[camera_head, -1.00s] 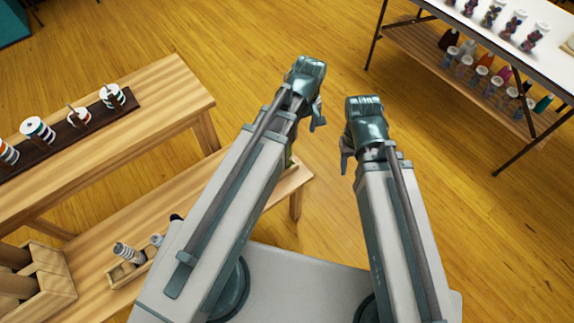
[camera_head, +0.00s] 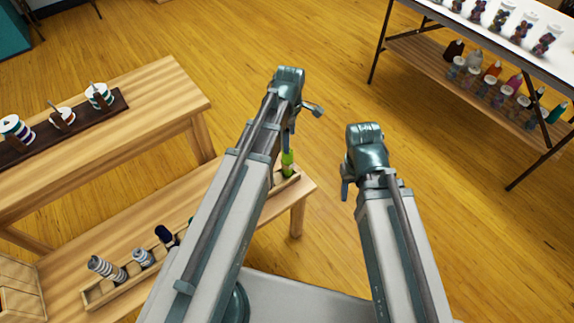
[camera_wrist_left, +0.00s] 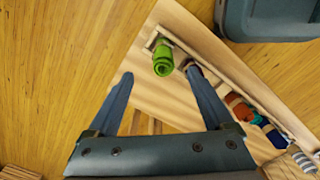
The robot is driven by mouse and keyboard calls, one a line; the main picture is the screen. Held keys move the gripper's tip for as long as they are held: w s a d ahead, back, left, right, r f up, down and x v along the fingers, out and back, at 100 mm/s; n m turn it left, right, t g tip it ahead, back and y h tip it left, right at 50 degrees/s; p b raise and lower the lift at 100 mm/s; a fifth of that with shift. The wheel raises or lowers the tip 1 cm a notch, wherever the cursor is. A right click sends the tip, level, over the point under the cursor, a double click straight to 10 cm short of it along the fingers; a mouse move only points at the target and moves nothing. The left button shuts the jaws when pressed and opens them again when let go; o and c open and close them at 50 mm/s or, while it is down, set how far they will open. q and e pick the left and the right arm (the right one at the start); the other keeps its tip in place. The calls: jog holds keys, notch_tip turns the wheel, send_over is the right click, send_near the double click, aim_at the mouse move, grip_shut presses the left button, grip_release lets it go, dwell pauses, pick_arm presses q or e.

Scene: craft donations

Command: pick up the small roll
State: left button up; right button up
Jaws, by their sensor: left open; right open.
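Several rolls stand in a long narrow wooden tray (camera_head: 100,296) on the low bench shelf. At its far end is a bright green roll (camera_head: 288,160); it also shows in the left wrist view (camera_wrist_left: 163,60), near the level of my fingertips. A grey striped roll (camera_head: 106,268), a shorter grey one (camera_head: 143,257) and a dark blue one (camera_head: 165,235) stand at the near end. I cannot tell which is the small roll. My left gripper (camera_head: 302,125) is open and empty, with the green roll ahead between its fingers (camera_wrist_left: 160,76). My right gripper (camera_head: 347,188) is open over the floor.
The wooden bench top (camera_head: 150,95) at left carries a dark rack (camera_head: 100,112) with ribbon spools. A white table (camera_head: 485,30) with jars stands at upper right, bottles on its lower shelf. The floor between is clear.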

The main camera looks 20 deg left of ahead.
aim_at(287, 160)
pick_arm(q)
notch_tip(287, 160, down, 7)
jog(key=b, duration=0.6)
jog(key=f+b, duration=0.5)
jog(key=shift+s+a+f, duration=0.1)
jog(key=shift+s+a, duration=0.1)
jog(key=shift+a, duration=0.1)
jog(key=shift+c, duration=0.3)
grip_shut()
